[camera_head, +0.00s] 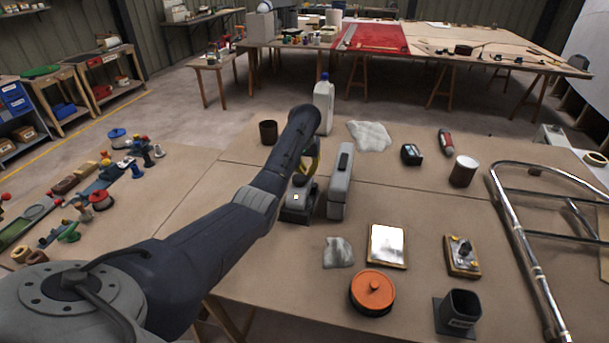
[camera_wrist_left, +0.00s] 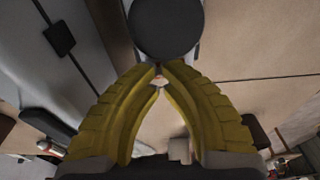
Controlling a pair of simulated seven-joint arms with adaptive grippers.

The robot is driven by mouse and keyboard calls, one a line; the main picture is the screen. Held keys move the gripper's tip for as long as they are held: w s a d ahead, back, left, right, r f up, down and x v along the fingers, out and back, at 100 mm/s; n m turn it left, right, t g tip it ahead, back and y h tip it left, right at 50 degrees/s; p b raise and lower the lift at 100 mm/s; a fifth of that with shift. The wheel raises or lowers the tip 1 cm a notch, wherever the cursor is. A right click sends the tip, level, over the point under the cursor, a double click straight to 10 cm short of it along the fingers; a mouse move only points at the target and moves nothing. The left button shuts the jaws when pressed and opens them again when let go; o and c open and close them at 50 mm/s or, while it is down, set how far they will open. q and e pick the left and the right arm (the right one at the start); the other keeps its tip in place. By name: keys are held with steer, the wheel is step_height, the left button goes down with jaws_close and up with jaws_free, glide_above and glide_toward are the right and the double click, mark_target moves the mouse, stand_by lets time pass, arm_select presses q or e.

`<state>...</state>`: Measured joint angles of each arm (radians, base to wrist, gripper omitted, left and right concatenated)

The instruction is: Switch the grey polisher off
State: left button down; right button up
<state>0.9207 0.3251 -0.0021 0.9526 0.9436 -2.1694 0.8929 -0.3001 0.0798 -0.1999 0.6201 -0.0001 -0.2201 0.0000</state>
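The grey polisher (camera_head: 297,205) appears to be the low grey tool with a dark base standing on the bench, partly hidden behind my left arm. My left gripper (camera_head: 308,165) is above it, pointing down, with its yellow fingers mostly hidden by the arm. In the left wrist view, the yellow fingertips (camera_wrist_left: 160,70) come together in front of a round black knob (camera_wrist_left: 167,25). I see nothing clearly held between them, and I cannot tell whether they touch the tool. The polisher's switch is not clear. My right gripper is out of view.
An orange round tin (camera_head: 372,292), a mirror plate (camera_head: 387,246) and a switch plate (camera_head: 462,256) lie nearer. Metal tubing (camera_head: 515,225) fills the right.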

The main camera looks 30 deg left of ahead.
arm_select(q)
steer(key=shift+f, duration=0.65)
stand_by(0.3)
steer(key=shift+r, duration=0.15)
steer(key=shift+r, duration=3.35)
